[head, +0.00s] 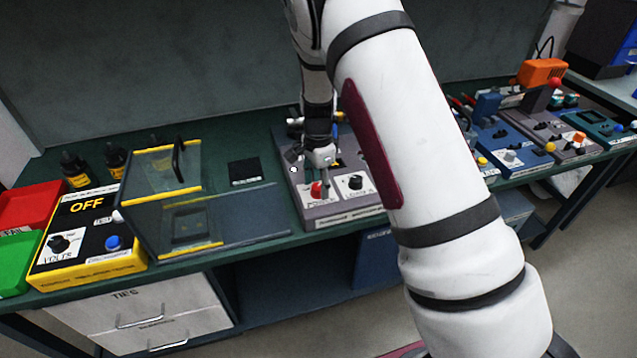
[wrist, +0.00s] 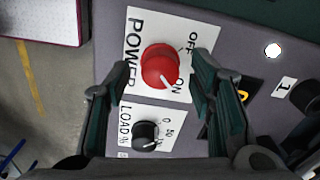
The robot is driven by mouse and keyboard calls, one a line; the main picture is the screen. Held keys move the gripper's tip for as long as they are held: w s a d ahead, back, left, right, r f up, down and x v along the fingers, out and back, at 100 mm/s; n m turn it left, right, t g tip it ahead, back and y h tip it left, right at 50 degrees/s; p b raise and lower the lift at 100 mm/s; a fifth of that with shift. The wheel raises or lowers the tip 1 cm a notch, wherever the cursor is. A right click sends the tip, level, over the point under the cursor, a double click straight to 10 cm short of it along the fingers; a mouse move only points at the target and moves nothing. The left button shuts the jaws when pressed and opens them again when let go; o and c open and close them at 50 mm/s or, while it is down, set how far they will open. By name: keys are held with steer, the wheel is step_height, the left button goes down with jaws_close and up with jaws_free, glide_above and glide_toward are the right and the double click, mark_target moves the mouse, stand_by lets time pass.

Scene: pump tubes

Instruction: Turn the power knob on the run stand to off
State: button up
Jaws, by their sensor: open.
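The power knob is a red round knob (head: 316,190) at the front left of the grey run stand (head: 309,213) in the head view. In the wrist view the red knob (wrist: 158,62) sits on a white plate marked POWER, OFF and ON. Its white pointer line points toward ON. My gripper (wrist: 162,74) is open, with one finger on each side of the red knob in the picture. I cannot tell whether the fingers touch it. In the head view my gripper (head: 322,160) is above the knob, pointing down at the stand.
A black LOAD knob (wrist: 146,134) sits close beside the red knob. A clear hinged guard (head: 165,195) and a yellow box reading OFF (head: 88,237) stand to the left. Several other stands, one blue (head: 505,140), line the bench at right. My arm hides the middle.

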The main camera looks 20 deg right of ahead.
steer(key=shift+f, duration=0.2)
steer(key=shift+c, duration=0.4)
steer(key=c, duration=1.1)
